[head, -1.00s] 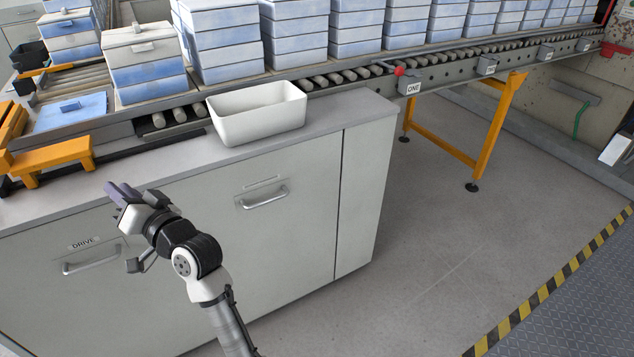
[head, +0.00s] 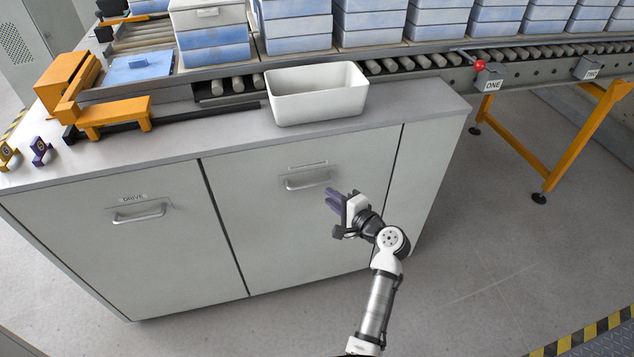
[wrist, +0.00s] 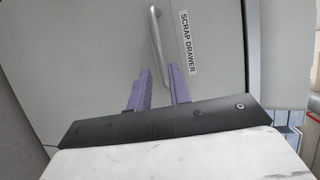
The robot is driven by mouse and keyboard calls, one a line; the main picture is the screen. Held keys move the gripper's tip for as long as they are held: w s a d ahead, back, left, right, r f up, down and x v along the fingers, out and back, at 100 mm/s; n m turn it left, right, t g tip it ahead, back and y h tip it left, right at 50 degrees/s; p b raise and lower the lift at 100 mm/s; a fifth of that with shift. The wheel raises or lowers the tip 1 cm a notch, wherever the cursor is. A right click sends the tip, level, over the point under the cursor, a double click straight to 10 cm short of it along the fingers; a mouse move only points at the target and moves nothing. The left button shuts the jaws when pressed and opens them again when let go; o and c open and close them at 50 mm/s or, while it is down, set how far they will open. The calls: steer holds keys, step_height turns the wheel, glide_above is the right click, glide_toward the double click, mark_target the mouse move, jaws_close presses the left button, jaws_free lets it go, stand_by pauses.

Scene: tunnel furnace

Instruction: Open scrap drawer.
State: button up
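The scrap drawer (head: 270,230) is shut, its pale grey front flush with the cabinet. Its metal bar handle (head: 309,180) is near the top of the front. In the wrist view the handle (wrist: 157,40) runs nearly upright beside the label SCRAP DRAWER (wrist: 188,43). My gripper (head: 331,198) is just below and right of the handle's right end in the head view. In the wrist view the two purple fingers of my gripper (wrist: 160,84) are apart with nothing held. The handle's near end shows between them; I cannot tell how far in front of it they are.
A DRIVE panel with its own handle (head: 139,213) is to the left. A white bin (head: 316,95) stands on the counter above the scrap drawer. Blue-white boxes line the roller conveyor behind. An orange leg frame (head: 585,135) stands right; floor between is clear.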

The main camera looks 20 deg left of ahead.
mark_target(314, 185)
steer(key=p+x, duration=0.1)
steer(key=x, duration=0.7)
steer(key=shift+w+a, duration=0.15)
steer(key=shift+a, duration=0.1)
jaws_close()
